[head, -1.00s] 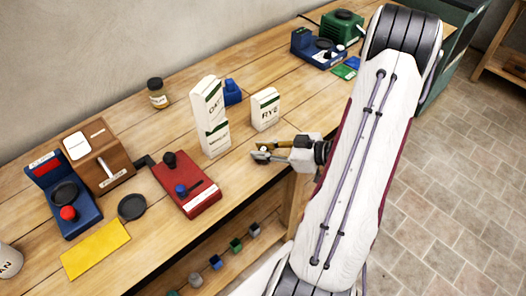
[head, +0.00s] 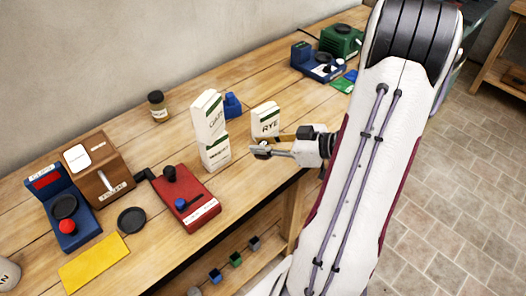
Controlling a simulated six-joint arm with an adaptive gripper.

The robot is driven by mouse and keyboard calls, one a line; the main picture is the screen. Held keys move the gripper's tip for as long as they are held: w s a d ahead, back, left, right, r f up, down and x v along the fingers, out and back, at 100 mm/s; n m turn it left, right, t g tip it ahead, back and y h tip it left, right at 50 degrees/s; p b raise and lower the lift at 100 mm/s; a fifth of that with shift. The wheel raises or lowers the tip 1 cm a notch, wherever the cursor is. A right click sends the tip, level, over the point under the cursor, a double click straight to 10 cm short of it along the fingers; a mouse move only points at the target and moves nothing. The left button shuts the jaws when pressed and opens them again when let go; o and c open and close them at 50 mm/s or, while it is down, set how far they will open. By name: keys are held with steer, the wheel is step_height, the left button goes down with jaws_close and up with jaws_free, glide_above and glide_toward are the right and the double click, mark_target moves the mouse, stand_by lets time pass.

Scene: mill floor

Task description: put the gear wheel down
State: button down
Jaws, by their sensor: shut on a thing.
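My gripper (head: 256,150) is at the front right of the workbench (head: 265,188), with its fingers pointing left. It is shut on a small pale and dark piece between the fingertips, which I take to be the gear wheel (head: 263,149). The fingers mostly hide it, and its teeth are too small to make out. The gripper appears to be above the bench top, just in front of the RYE carton, overlapping its lower edge in the picture. I cannot tell how high it is.
The RYE carton (head: 265,119) and a tall white carton (head: 213,132) stand close by. A red device (head: 186,198), black disc (head: 132,220), yellow mat (head: 94,262), wooden box (head: 98,168) and blue scale (head: 66,215) lie left. Bare bench shows between the red device and gripper.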

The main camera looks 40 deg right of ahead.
steer(key=shift+r, duration=1)
